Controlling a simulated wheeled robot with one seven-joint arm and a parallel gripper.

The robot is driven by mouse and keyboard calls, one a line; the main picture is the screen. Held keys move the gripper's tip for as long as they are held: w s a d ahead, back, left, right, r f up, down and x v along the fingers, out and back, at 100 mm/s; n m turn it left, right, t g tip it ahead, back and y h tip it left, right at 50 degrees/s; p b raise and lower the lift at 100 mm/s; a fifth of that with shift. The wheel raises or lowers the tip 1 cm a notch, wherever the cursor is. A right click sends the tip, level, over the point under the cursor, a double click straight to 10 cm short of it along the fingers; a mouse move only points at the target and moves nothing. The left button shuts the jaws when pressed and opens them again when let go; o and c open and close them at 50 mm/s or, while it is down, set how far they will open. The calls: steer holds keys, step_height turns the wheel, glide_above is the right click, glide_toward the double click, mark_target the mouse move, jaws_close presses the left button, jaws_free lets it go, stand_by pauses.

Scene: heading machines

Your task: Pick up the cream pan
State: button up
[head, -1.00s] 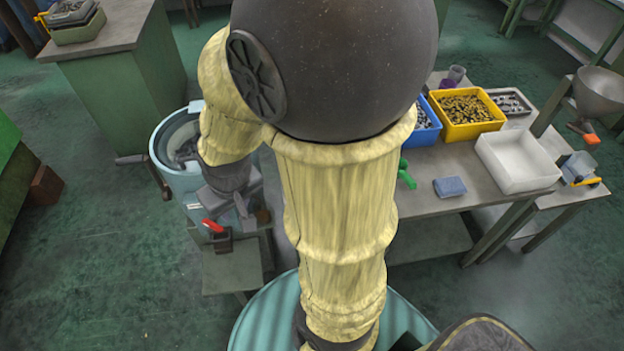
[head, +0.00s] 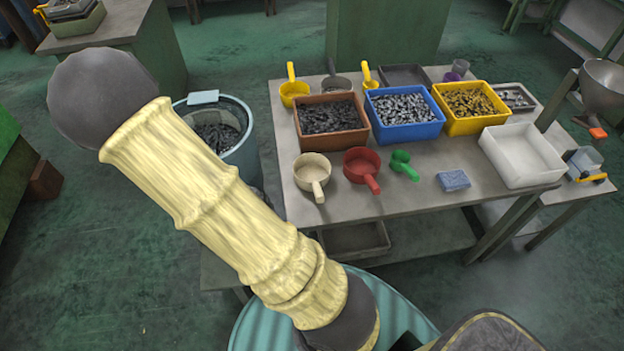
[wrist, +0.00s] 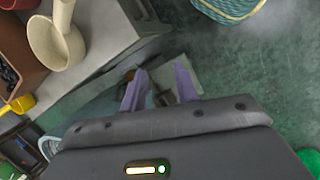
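The cream pan (head: 311,168) is a small round pan near the left front of the grey table, with its handle pointing towards me. It also shows at the upper left of the wrist view (wrist: 57,44), beyond and left of my fingers. My gripper (wrist: 160,78) shows in the wrist view with its two purple-grey fingers apart and nothing visible between them. It is clear of the pan, over the floor side of the table edge. In the head view my gripper is hidden.
A red pan (head: 362,166) stands right of the cream pan. A brown bin (head: 330,141) of dark parts is behind it. Further right are a green scoop (head: 402,163), a blue sponge (head: 453,180) and a white tray (head: 520,157). A blue drum (head: 236,160) stands left of the table.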

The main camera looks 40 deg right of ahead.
steer(key=d+f+n+h+b, duration=0.1)
steer(key=d+f+n+h, duration=0.2)
steer(key=d+f+n, duration=0.15)
steer(key=w+d+r+n+t+h+b, duration=0.1)
steer(key=w+n+t+h, duration=0.1)
steer(key=w+n+h, duration=0.1)
steer(key=w+d+r+n+t+h+b, duration=0.1)
steer(key=w+d+r+n+t+h, duration=0.1)
steer(key=w+n, duration=0.4)
steer(key=shift+w+d+n+t+h, duration=0.2)
steer(key=shift+d+n+t+h, duration=0.1)
steer(key=shift+n+t+h, duration=0.5)
steer(key=p+x, duration=0.1)
steer(key=x, duration=1.1)
steer(key=shift+f, duration=0.15)
steer(key=shift+w+d+f, duration=0.1)
